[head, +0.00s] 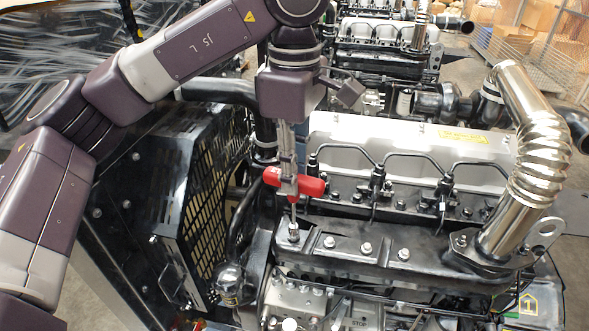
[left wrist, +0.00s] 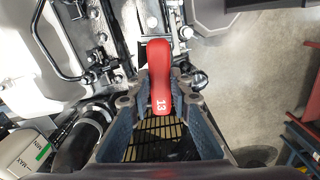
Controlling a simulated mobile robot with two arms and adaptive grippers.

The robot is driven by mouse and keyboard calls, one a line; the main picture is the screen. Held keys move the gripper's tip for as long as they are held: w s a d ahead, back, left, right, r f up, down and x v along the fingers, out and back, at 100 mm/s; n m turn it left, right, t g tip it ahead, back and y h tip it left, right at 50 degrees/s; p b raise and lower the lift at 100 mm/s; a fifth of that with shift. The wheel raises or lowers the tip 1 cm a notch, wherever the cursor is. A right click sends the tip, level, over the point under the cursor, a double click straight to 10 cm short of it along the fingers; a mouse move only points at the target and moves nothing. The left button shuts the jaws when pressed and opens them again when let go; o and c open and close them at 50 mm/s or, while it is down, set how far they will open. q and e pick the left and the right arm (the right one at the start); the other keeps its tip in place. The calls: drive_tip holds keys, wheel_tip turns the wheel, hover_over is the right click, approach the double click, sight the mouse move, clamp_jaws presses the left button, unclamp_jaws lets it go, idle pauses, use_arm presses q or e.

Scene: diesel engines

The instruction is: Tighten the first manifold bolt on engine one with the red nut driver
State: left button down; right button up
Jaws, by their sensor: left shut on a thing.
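The red nut driver (head: 312,186) has a T-shaped red handle and a thin shaft pointing down. My left gripper (head: 289,180) is shut on it from above. In the left wrist view the red handle (left wrist: 160,75), marked 13, lies between the fingers of my left gripper (left wrist: 159,98). The driver's lower end meets the leftmost bolt (head: 293,237) on the dark manifold (head: 345,262) of the engine marked 1 (head: 528,304); the contact itself is too small to confirm. My right gripper is not in view.
Several other bolts (head: 366,248) line the manifold to the right. A shiny corrugated exhaust pipe (head: 530,150) rises at the right. Thin black fuel lines (head: 345,147) run beside the driver. A black grille guard (head: 215,185) stands at the left. Another engine (head: 385,45) stands behind.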

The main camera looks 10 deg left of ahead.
use_arm(q)
drive_tip(key=shift+r, duration=0.2)
idle(0.3)
drive_tip(key=shift+r+p, duration=0.5)
drive_tip(key=shift+p, duration=0.1)
drive_tip(key=n+b, duration=0.1)
drive_tip(key=n, duration=0.3)
drive_tip(key=shift+f, duration=0.15)
drive_tip(key=n+b, duration=0.1)
drive_tip(key=n, duration=0.5)
drive_tip(key=shift+w+b, duration=0.1)
drive_tip(key=shift+b, duration=0.2)
drive_tip(key=n+b, duration=0.1)
drive_tip(key=n, duration=0.4)
drive_tip(key=n+b, duration=0.1)
drive_tip(key=n, duration=0.4)
drive_tip(key=shift+a, duration=0.1)
